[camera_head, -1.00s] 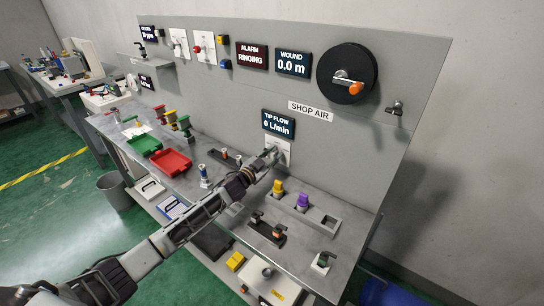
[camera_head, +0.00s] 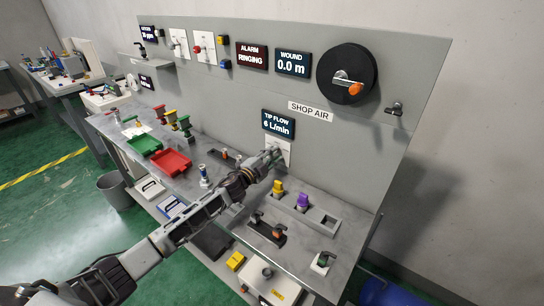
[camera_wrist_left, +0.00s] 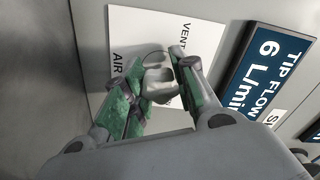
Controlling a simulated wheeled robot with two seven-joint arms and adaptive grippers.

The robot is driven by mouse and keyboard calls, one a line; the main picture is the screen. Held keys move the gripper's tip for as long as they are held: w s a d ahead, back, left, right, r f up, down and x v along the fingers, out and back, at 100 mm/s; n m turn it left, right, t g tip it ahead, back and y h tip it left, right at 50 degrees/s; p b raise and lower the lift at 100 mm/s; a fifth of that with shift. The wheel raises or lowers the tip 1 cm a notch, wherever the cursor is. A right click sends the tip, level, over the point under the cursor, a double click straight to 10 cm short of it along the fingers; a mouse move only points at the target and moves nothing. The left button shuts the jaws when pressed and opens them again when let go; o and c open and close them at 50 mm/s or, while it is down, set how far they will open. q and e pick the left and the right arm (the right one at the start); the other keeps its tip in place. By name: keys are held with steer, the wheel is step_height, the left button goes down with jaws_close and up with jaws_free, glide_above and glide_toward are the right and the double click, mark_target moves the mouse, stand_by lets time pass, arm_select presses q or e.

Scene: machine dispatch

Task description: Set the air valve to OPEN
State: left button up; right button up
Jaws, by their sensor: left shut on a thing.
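The air valve's white plate (camera_wrist_left: 128,40) is on the upright panel under the SHOP AIR sign; it also shows in the head view (camera_head: 286,146). The words VENT and AIR are readable on it; the OPEN mark is not visible. My left gripper (camera_head: 274,153) reaches the plate, and in the left wrist view its green-padded fingers (camera_wrist_left: 160,72) are shut on the grey valve handle (camera_wrist_left: 158,88). The fingers hide part of the handle, so its exact setting is unclear. The TIP FLOW display (camera_head: 278,122) above reads 6 L/min. My right gripper is out of view.
Below the valve, the bench holds a yellow knob piece (camera_head: 278,187), a purple one (camera_head: 302,201) and a dark fixture (camera_head: 266,229). Red (camera_head: 171,162) and green trays (camera_head: 145,145) lie to the left. A reel with a crank (camera_head: 347,73) is mounted at upper right.

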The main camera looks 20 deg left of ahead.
arm_select(q)
steer(key=m, duration=0.2)
steer(key=shift+f+m, duration=0.1)
steer(key=shift+m, duration=1.2)
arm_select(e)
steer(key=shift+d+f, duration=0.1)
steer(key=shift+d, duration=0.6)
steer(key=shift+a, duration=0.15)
arm_select(q)
steer(key=o, duration=1)
steer(key=shift+o, duration=0.3)
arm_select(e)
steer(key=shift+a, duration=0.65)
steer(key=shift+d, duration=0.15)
